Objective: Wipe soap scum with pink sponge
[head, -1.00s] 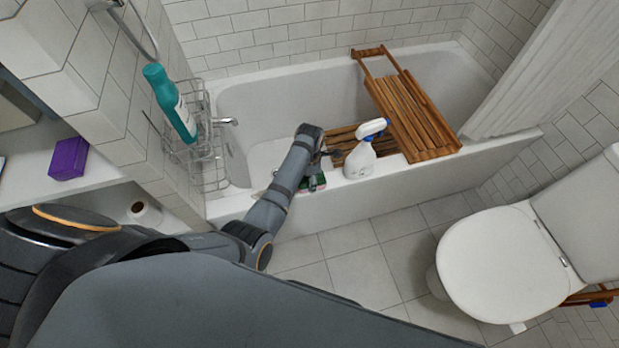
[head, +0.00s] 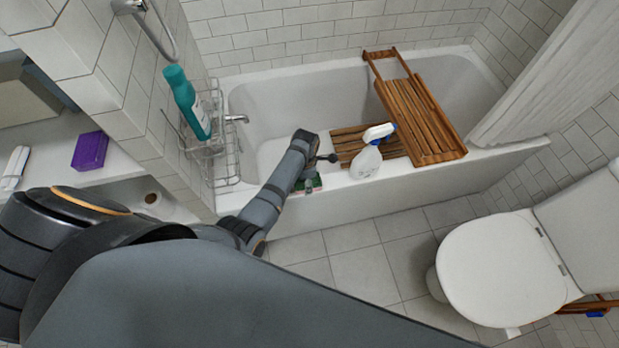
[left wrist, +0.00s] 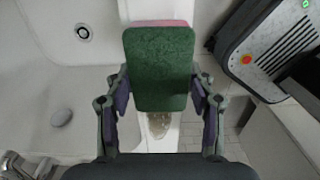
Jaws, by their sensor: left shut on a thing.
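My left gripper (left wrist: 160,100) is shut on the pink sponge (left wrist: 158,68), gripping it by its sides. In the head view the sponge (head: 314,182) is a small green patch at the front rim of the bathtub (head: 385,200), largely hidden by my left arm. A brownish stain (left wrist: 158,124), which looks like soap scum, lies on the white rim just below the sponge in the left wrist view. I cannot tell whether the sponge touches the rim. My right gripper is out of view.
A white spray bottle (head: 367,160) stands on the rim right of my left gripper. A wooden bath rack (head: 425,115) lies across the tub. A wire caddy (head: 222,165) with a teal bottle (head: 187,100) is at left. The toilet (head: 505,265) is at right.

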